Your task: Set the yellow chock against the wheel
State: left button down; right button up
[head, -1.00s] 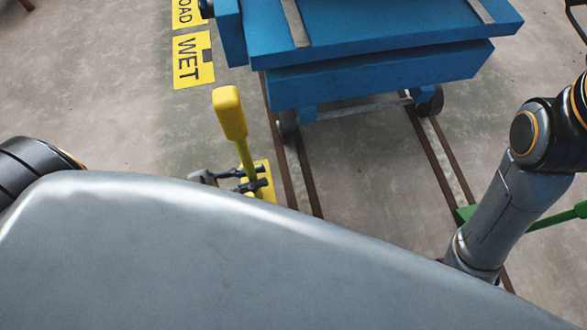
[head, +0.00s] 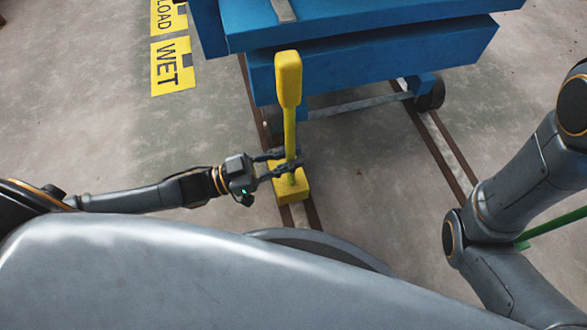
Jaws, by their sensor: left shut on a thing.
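The yellow chock (head: 291,188) is a block with a tall upright yellow handle topped by a thick grip. It is at the left rail, just in front of the blue cart (head: 370,70). My left gripper (head: 284,165) is shut around the handle's lower part. The cart's left wheel (head: 273,124) is mostly hidden behind the handle and cart; I cannot tell whether the chock touches it. The right wheel (head: 430,93) stands on the right rail. My right arm enters from the right, but its gripper is out of view.
Two brown rails (head: 446,160) run along the concrete floor under the cart. A green bar (head: 553,227) lies behind my right arm. Yellow floor signs (head: 172,66) are at upper left.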

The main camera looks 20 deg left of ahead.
pick_arm(q)
jog(key=shift+w+d+f, duration=0.15)
jog(key=shift+w, duration=0.05)
jog(key=f+b, duration=0.3)
jog(key=shift+w+d+f, duration=0.1)
jog(key=shift+w+f, duration=0.2)
jog(key=shift+f, duration=0.05)
jog(key=shift+r, duration=0.1)
jog(key=c, duration=1.7)
grip_release()
jog(key=shift+f, duration=0.3)
jog(key=o, duration=0.4)
